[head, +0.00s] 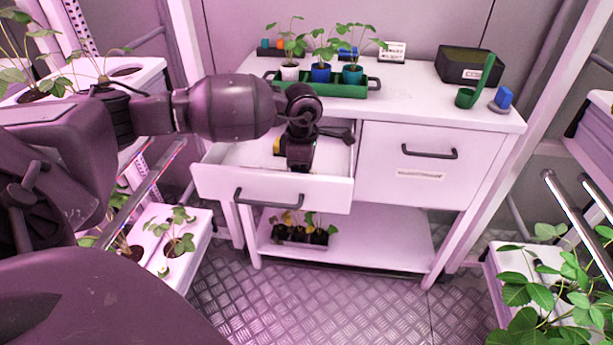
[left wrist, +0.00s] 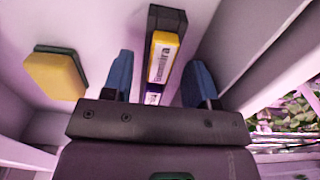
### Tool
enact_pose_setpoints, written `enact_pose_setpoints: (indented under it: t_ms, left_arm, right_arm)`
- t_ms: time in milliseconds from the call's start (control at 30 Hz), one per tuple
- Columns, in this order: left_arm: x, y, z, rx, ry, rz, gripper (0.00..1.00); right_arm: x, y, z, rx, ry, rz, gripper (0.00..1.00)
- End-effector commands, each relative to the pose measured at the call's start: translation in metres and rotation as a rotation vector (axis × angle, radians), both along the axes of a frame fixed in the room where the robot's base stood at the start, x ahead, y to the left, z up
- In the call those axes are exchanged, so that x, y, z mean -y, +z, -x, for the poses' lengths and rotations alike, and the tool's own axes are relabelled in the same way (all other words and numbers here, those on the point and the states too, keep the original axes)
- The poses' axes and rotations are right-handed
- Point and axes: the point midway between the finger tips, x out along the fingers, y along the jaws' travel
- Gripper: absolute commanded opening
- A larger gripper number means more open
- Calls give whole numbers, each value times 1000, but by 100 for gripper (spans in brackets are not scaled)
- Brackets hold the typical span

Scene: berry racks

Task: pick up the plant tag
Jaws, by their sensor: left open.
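My left gripper (head: 299,166) reaches down into the open left drawer (head: 272,188). In the left wrist view my left gripper (left wrist: 158,82) is open, with a blue fingertip on each side of a narrow item (left wrist: 163,58). This item has a yellow and white printed face, a dark block at its far end and a purple part near the gripper; it may be the plant tag. Gaps show between it and both fingers. Its near end is hidden by the gripper. My right gripper is in neither view.
A yellow and green sponge-like block (left wrist: 56,74) lies left of the fingers in the drawer. The drawer wall is close on the right. On the cabinet top stand a green tray (head: 330,90) with several potted plants, a white printed card (head: 392,51) and a dark box (head: 470,66).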

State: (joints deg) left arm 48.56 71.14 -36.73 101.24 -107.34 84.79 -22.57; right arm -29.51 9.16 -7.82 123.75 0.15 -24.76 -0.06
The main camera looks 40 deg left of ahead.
Motion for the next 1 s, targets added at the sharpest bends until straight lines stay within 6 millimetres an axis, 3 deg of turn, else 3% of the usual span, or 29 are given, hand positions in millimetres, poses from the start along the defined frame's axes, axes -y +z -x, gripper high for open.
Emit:
enact_pose_setpoints:
  t_ms: [267,600,867,1000]
  left_arm:
    - [0,-4,0,2,0,-1,53]
    - [0,-4,0,2,0,-1,1]
    - [0,-2,0,2,0,0,0]
    - [0,9,-1,5,0,-1,0]
  right_arm:
    - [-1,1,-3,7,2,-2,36]
    - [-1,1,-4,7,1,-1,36]
    - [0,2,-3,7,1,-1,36]
    - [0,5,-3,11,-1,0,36]
